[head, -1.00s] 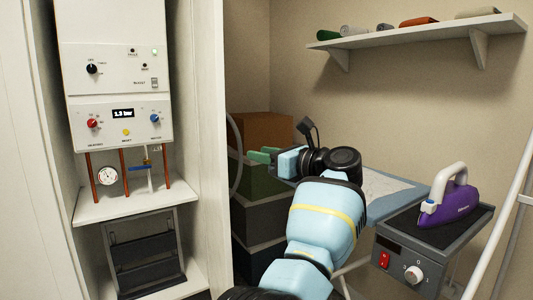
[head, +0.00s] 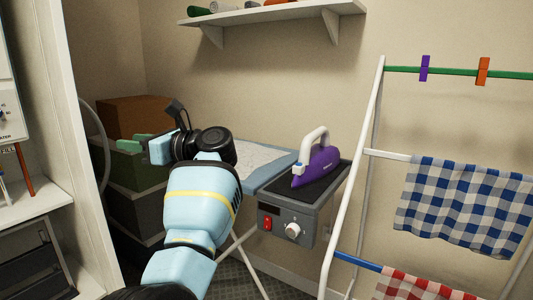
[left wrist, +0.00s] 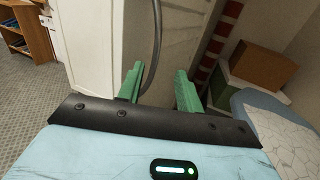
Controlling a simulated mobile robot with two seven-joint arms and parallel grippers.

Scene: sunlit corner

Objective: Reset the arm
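My left arm reaches forward in the middle of the head view, light blue with a yellow band. My left gripper (head: 137,141) points to the left, in front of the stacked boxes. In the left wrist view its two green fingers (left wrist: 159,88) stand apart with nothing between them, so it is open and empty. Beyond the fingers in that view is the white side of the cabinet (left wrist: 105,45) with a grey hose (left wrist: 156,45). My right gripper is in neither view.
An ironing board (head: 275,160) carries a purple iron (head: 317,164) on a grey base unit (head: 300,215). A drying rack (head: 366,170) with checked cloths (head: 470,205) stands at right. Stacked boxes (head: 138,176) are behind the gripper. A shelf (head: 270,14) is on the wall.

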